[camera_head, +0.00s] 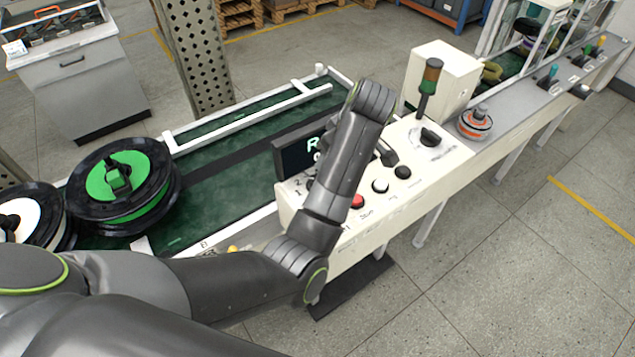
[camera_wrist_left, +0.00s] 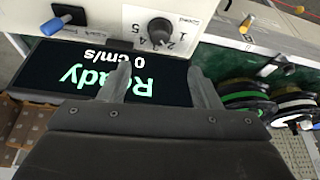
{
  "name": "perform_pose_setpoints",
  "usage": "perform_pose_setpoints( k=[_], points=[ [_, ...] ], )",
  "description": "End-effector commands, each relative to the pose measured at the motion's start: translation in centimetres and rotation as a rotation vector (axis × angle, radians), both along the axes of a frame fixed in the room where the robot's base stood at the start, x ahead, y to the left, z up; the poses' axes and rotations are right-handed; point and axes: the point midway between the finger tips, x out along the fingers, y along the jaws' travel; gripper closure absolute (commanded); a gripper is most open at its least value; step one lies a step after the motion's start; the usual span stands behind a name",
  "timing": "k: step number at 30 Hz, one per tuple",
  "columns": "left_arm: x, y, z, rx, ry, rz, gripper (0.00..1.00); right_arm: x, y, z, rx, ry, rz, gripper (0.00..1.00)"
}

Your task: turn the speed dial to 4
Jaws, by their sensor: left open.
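The dark round speed dial (camera_wrist_left: 160,30) sits on the cream control panel in the left wrist view, with printed numbers around it; the picture is upside down. I cannot tell which number it points to. In the head view my left arm covers most of the dial area, and only the printed 1 and 2 show beside it. My left gripper (camera_wrist_left: 162,82) is open and empty. Its fingers point towards the dial and stay apart from it, over the display (camera_wrist_left: 80,72), which reads "Ready 0 cm/s". In the head view the fingers are hidden or unclear. My right gripper is not in view.
The control panel (camera_head: 430,165) also carries a red button (camera_head: 357,201), a white button (camera_head: 380,185), a black button (camera_head: 402,172), a black knob (camera_head: 430,137) and a signal lamp (camera_head: 429,77). A blue-handled switch (camera_wrist_left: 66,20) is beside the dial. Green reel (camera_head: 125,185) lies left.

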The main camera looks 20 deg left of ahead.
Motion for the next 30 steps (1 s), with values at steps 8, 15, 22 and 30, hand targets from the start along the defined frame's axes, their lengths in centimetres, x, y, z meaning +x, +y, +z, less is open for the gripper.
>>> perform_pose_setpoints(
  k=[8,15,22,30],
  points=[
    [0.7,1.2,-3.8,0.001,0.0,-0.001,0.43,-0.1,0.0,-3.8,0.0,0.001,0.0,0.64],
    [1.7,3.0,-8.0,0.002,0.005,-0.001,0.43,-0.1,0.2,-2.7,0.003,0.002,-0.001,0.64],
    [2.6,4.3,-11.9,0.001,0.003,-0.002,0.43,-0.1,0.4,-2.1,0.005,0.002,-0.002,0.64],
    [3.0,4.8,-13.7,-0.001,0.0,-0.002,0.43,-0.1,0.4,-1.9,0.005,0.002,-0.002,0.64]
  ],
)
